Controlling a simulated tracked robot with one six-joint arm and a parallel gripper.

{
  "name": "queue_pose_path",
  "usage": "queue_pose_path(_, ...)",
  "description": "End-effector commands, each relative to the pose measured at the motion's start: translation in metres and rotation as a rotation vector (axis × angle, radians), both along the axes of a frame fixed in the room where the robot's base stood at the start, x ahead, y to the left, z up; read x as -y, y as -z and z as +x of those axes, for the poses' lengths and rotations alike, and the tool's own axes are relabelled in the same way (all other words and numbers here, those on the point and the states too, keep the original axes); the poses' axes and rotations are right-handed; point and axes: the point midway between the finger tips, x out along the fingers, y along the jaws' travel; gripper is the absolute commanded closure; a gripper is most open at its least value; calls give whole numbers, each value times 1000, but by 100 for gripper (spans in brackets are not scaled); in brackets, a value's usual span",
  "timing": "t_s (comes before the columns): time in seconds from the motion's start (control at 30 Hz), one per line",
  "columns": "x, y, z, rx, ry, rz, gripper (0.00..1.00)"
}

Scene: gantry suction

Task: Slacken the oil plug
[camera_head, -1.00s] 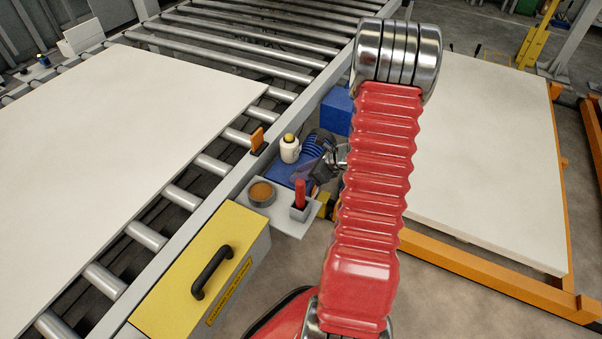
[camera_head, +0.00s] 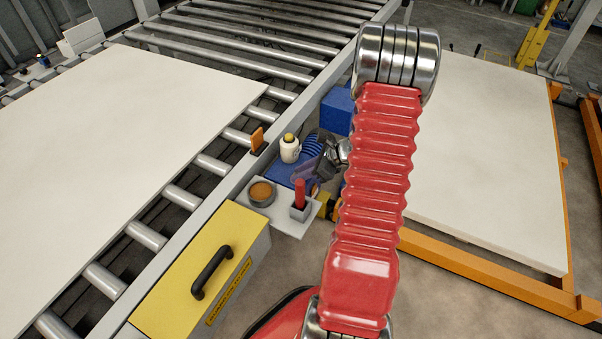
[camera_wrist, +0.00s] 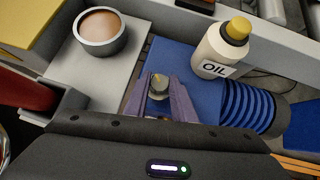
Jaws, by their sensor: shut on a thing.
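My gripper (camera_wrist: 160,98) is low over a blue surface (camera_wrist: 190,75) in the wrist view. Its two purple-grey fingers are shut on a small round metallic plug (camera_wrist: 158,84), the oil plug by its place. The fingers hide the plug's sides and base, so I cannot tell how far it stands out. In the head view my gripper (camera_head: 308,171) is small and partly hidden, and the plug cannot be made out. A white bottle marked OIL (camera_wrist: 212,55), with a yellow cap, stands upright just right of the fingers; it also shows in the head view (camera_head: 289,152).
A blue ribbed bellows (camera_wrist: 252,106) lies right of the gripper. A grey shelf (camera_head: 285,222) carries a cup with brown contents (camera_head: 262,193) and a red-handled item in a holder (camera_head: 299,208). A yellow box (camera_head: 195,270) and the roller conveyor (camera_head: 182,204) lie left.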

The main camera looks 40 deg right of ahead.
Motion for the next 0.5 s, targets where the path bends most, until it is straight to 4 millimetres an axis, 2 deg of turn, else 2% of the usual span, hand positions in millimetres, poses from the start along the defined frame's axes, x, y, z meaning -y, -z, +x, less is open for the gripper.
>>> queue_pose_path(0.5,5,0,4,1,-359,-1,99)
